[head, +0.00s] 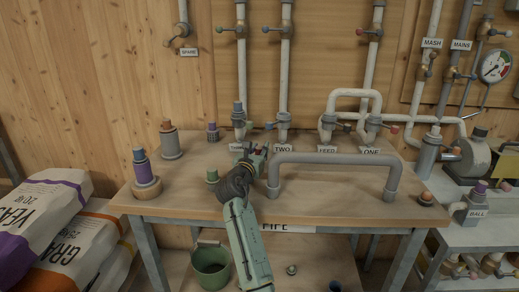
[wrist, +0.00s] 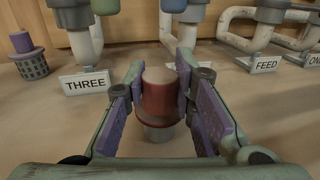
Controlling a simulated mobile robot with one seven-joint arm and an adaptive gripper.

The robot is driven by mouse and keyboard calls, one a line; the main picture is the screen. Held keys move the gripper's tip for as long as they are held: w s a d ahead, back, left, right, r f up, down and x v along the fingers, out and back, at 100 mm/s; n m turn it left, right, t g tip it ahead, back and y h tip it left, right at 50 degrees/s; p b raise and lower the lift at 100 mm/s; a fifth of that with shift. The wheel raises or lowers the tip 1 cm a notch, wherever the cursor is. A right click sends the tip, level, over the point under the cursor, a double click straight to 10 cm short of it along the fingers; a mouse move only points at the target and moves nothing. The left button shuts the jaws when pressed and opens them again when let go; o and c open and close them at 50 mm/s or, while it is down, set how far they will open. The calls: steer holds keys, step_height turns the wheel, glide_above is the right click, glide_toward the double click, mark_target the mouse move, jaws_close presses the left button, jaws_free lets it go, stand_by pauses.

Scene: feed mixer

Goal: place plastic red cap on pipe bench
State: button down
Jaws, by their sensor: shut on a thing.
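The red cap (wrist: 160,100) is between the purple pads of my gripper (wrist: 161,80) in the wrist view. It is upright, with a paler top and a grey stub (wrist: 159,134) below it. In the head view my gripper (head: 256,150) is over the middle of the pipe bench (head: 235,205), behind the sign that reads PIPE, and largely hides the cap. The bench is a wooden top on grey legs. I cannot tell whether the grey stub touches the bench top.
A grey pipe arch (head: 335,159) stands just right of my gripper. Upright pipes with signs THREE (wrist: 86,83) and FEED (wrist: 265,64) line the back. Bare bench top lies at front left.

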steer(key=shift+r, duration=0.15)
steer(key=c, duration=1.3)
jaws_free()
steer(key=shift+f, duration=0.25)
steer(key=shift+c, duration=0.2)
steer(key=shift+s+r, duration=0.1)
steer(key=shift+r, duration=0.1)
steer(key=b+v, duration=0.2)
steer(key=v, duration=1)
